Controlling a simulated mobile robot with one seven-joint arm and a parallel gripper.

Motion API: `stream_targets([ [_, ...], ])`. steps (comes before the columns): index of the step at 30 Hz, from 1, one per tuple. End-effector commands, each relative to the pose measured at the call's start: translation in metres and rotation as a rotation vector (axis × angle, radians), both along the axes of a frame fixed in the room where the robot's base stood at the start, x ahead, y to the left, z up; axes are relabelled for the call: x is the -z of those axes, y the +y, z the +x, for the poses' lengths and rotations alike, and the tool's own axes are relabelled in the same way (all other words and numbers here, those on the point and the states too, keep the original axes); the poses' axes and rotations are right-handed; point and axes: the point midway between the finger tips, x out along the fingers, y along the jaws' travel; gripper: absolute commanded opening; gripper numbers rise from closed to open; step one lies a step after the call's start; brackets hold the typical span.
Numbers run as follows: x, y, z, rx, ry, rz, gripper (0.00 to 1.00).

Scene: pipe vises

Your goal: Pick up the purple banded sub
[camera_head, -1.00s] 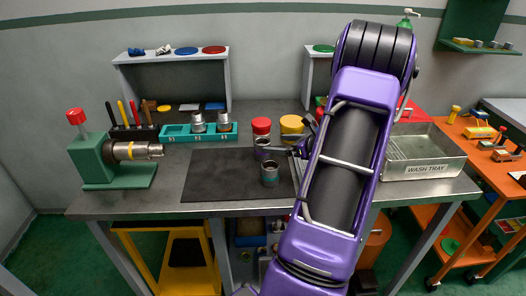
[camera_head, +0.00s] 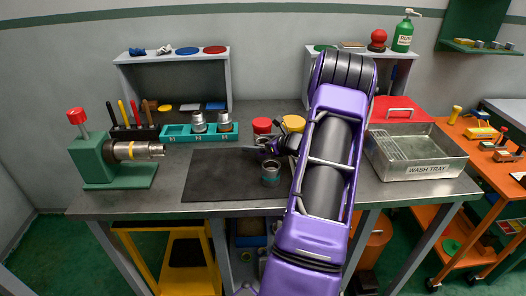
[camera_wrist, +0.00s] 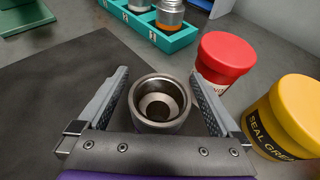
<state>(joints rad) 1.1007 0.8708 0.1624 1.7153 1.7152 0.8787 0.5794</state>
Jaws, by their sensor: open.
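A metal sub (camera_wrist: 160,99) with an open, hollow top stands upright between the two fingers of my gripper (camera_wrist: 158,76) in the wrist view. A hint of purple shows low on its side; most of its band is hidden by my gripper. The fingers are open on either side of it, with a gap visible at least on the right. In the head view my gripper (camera_head: 263,147) is low over the back right of the dark mat and hides most of this sub.
A red-lidded jar (camera_wrist: 225,58) and a yellow seal grease jar (camera_wrist: 285,118) stand close to the right of my gripper. A teal rack (camera_head: 177,137) holding subs is behind. A green vise (camera_head: 98,160) is left, the wash tray (camera_head: 420,165) right. The mat's left part is clear.

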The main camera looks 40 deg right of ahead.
Motion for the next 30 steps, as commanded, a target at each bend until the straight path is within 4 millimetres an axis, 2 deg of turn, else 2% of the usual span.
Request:
stream_targets([
  [3,-0.0003,0.0001,-0.0001,0.0,0.0,0.0,1.0],
  [20,-0.0005,0.0001,-0.0004,-0.001,0.0,-0.001,0.0],
  [27,-0.0019,-0.0001,-0.0001,-0.001,-0.002,-0.002,0.0],
  [30,-0.0086,-0.0003,0.0001,-0.002,-0.003,-0.003,0.0],
])
